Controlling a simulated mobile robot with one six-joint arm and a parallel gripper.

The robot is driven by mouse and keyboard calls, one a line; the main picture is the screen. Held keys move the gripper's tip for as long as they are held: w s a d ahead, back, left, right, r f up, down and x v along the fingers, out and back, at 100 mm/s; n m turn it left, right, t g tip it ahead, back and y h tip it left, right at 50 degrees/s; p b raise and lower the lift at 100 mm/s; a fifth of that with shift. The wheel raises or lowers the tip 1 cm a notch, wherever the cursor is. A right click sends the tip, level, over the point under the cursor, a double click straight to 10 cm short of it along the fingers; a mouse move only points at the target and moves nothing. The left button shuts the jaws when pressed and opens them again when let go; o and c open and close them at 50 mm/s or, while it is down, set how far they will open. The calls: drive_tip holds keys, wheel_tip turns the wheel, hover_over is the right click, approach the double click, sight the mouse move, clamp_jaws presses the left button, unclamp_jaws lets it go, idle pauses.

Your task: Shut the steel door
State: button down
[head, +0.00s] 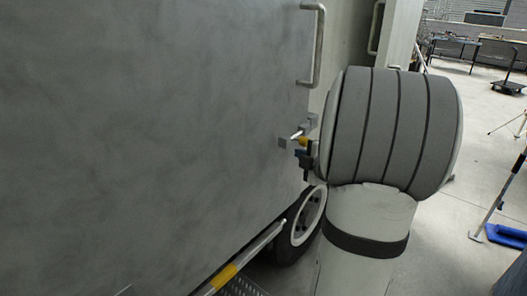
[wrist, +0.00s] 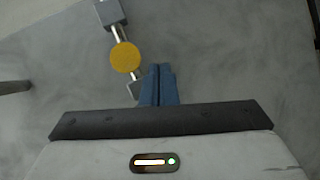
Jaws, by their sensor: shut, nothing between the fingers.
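The steel door (head: 150,130) is a large grey panel filling the left of the head view. It also fills most of the wrist view (wrist: 230,60) as a backdrop. A pale bar handle (head: 319,48) stands upright near its right edge. Lower on that edge is a latch with a metal rod and grey block (head: 291,142). Its yellow disc (wrist: 126,57) shows in the wrist view, left of my fingertips. My gripper (wrist: 158,70) has blue fingers, shut and empty, pointing at the door face beside the latch. I cannot tell whether they touch it or how far the door stands open.
A truck wheel (head: 303,222) is below the door's right edge. A pale rail with a yellow band (head: 228,275) and a dark step (head: 243,287) lie at the bottom. A second handle (head: 376,28) is further back. Open concrete floor (head: 465,125) lies to the right.

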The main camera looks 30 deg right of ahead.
drive_tip(key=s+d+f+n+t+y, duration=0.2)
drive_tip(key=s+d+n+y, duration=0.1)
drive_tip(key=s+n+y, duration=0.5)
drive_tip(key=p, duration=0.5)
approach(279, 153)
drive_tip(key=shift+m+h, duration=0.3)
drive_tip(key=x, duration=0.6)
drive_tip(key=shift+a+r, duration=0.2)
drive_tip(key=shift+r, duration=0.05)
drive_tip(key=shift+w+a, duration=0.15)
drive_tip(key=shift+w, duration=0.25)
drive_tip(key=shift+f, duration=0.1)
